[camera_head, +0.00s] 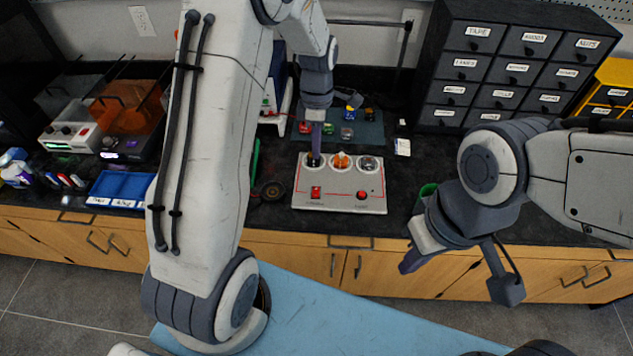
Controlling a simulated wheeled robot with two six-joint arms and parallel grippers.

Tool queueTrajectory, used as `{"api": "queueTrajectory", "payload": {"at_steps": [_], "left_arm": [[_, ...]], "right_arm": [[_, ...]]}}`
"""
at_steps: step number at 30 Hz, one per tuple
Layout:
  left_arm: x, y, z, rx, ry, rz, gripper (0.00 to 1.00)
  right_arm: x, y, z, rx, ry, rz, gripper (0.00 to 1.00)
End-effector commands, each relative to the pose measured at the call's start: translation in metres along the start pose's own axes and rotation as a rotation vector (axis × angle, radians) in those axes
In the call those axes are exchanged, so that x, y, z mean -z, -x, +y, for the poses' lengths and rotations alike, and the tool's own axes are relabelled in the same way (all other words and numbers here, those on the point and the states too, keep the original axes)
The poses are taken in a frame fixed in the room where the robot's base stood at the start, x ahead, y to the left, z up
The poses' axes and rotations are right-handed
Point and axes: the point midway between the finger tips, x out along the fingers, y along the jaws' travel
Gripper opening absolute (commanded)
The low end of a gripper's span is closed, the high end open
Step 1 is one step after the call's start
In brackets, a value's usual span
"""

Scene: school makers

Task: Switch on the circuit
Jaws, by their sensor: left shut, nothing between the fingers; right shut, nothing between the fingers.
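The circuit panel (338,200) is a pale, slightly tilted board on the dark worktop. Its upper row holds a round fixture at the left, an orange part (340,160) in the middle and a round dial (368,164) at the right. Its front holds a red switch (316,192) at left and a small red part (361,195) at right. My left gripper (315,152) is shut, pointing down over the upper-left fixture and partly hiding it; I cannot tell whether it touches. My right gripper (409,263) is shut and empty, in front of the counter, right of the panel.
A dark drawer cabinet (483,68) stands at the back right. Behind the panel lies a mat (372,132) with small coloured parts. A blue tray (122,188) and an orange-covered machine (128,103) stand at the left. A green cup (427,190) is right of the panel.

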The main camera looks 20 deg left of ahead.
Motion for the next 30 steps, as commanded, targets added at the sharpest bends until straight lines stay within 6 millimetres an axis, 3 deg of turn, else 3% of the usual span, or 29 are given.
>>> {"api": "queueTrajectory", "payload": {"at_steps": [14,17,30], "left_arm": [[0.001,-0.009,0.001,0.003,0.022,0.000,0.00],[0.001,-0.022,0.001,0.006,0.021,0.001,0.00],[0.002,-0.111,-0.001,0.007,0.020,0.001,0.00]], "right_arm": [[0.000,0.002,0.000,0.000,0.000,0.000,0.00],[0.000,0.004,0.000,0.000,0.000,0.000,0.00],[0.001,0.022,-0.002,0.000,0.000,0.000,0.00]]}}
